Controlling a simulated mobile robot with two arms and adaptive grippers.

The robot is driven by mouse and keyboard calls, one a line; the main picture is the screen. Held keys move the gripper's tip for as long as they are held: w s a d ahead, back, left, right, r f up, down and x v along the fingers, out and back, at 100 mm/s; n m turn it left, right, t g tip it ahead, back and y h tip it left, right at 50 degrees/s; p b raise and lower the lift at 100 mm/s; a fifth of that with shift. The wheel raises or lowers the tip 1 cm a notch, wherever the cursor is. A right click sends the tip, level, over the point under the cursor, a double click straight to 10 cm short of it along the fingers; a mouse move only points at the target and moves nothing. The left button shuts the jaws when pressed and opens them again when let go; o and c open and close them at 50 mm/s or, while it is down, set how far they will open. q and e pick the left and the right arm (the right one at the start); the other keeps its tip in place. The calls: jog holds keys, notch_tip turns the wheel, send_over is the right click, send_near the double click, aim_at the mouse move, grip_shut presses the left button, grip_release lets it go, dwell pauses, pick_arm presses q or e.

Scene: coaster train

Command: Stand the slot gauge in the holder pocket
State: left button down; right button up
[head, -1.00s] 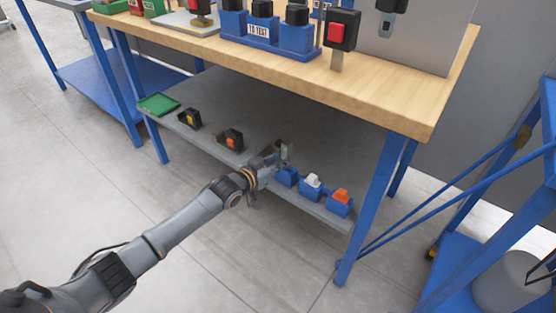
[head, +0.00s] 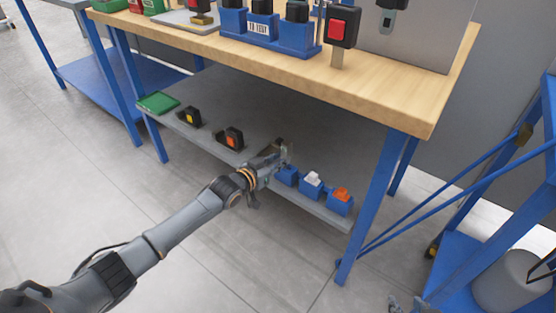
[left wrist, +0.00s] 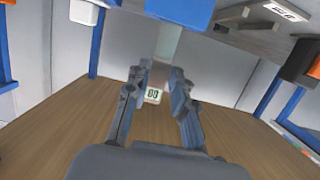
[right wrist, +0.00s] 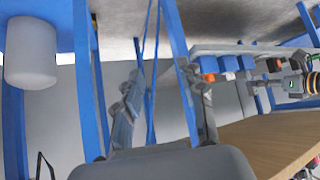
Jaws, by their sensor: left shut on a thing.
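My left gripper (head: 284,156) is over the front of the lower shelf, just beyond the left-most blue holder block (head: 287,176). In the left wrist view its fingers (left wrist: 160,84) are shut on a pale, narrow piece, taken as the slot gauge (left wrist: 167,45). A small white tag with dark marks (left wrist: 153,95) shows between the fingers. How the gauge sits relative to a pocket cannot be told. Two more blue blocks stand to the right, one with a white piece (head: 312,179), one with an orange piece (head: 341,195). My right gripper (right wrist: 163,85) is open and empty, away from the shelf.
Black holders with yellow (head: 190,117) and orange (head: 234,136) pieces and a green tray (head: 158,103) stand left on the shelf (head: 215,140). The wooden tabletop (head: 280,65) overhangs it. A blue table leg (head: 367,215) and a blue cart (head: 450,285) are at right.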

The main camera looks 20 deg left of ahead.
jog(key=shift+w+a+r, duration=0.1)
jog(key=shift+w+r, duration=0.05)
jog(key=shift+w, duration=0.1)
pick_arm(q)
jog(key=shift+f, duration=0.2)
pick_arm(e)
jog(key=shift+w+a+r+t, duration=0.2)
jog(key=shift+w+r+t, duration=0.2)
jog(key=shift+t, duration=0.2)
pick_arm(q)
jog(key=shift+f+b, duration=0.35)
jog(key=shift+b, duration=0.15)
pick_arm(e)
jog(key=shift+w+a+r+t+y, duration=0.15)
jog(key=shift+w+a+r+t, duration=0.05)
jog(key=shift+w+r+t, duration=0.2)
jog(key=shift+w+a+r+t+y, duration=0.2)
jog(key=shift+w+r+t, duration=0.1)
jog(key=shift+w+r, duration=0.2)
jog(key=shift+w, duration=0.1)
pick_arm(q)
jog(key=shift+f, duration=0.25)
pick_arm(e)
jog(key=shift+w+a+r+t, duration=0.2)
jog(key=shift+w+r+t, duration=0.2)
jog(key=shift+r, duration=0.1)
